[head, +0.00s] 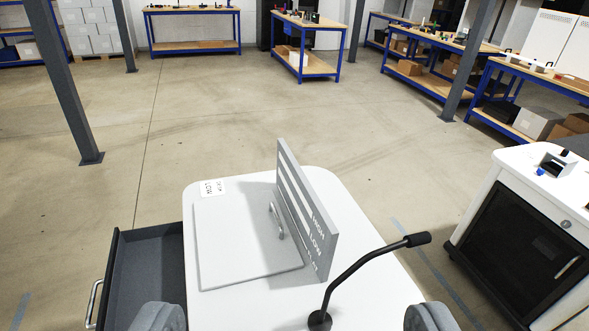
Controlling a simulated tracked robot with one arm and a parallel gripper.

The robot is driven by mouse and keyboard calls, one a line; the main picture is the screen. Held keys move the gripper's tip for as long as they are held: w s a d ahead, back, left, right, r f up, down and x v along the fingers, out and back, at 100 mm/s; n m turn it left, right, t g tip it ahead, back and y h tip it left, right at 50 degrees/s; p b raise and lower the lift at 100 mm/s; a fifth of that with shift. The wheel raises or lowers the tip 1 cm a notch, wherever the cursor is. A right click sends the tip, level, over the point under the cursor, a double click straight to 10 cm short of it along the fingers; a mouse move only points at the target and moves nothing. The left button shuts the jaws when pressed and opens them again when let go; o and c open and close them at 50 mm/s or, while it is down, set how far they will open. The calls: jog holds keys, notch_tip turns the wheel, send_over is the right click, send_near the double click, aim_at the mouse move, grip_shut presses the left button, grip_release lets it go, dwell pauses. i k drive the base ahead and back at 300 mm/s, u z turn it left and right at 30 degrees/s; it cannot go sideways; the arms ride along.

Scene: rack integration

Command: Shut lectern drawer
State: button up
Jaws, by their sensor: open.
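The lectern (340,200) has a white top and stands below and ahead of me. Its dark grey drawer (150,268) is pulled out on the left side and looks empty inside. The drawer's silver bar handle (94,302) is on its left front, partly cut off by dark edges.
On the lectern are a grey upright panel with lettering (308,215), a flat hatch with a handle (245,240), and a black gooseneck microphone (365,265). A white cabinet (530,235) stands right.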

aim_at(145, 265)
jog(key=z, duration=1.35)
jog(key=k, duration=1.95)
jog(key=u, duration=1.55)
jog(key=i, duration=1)
jog(key=z, duration=0.05)
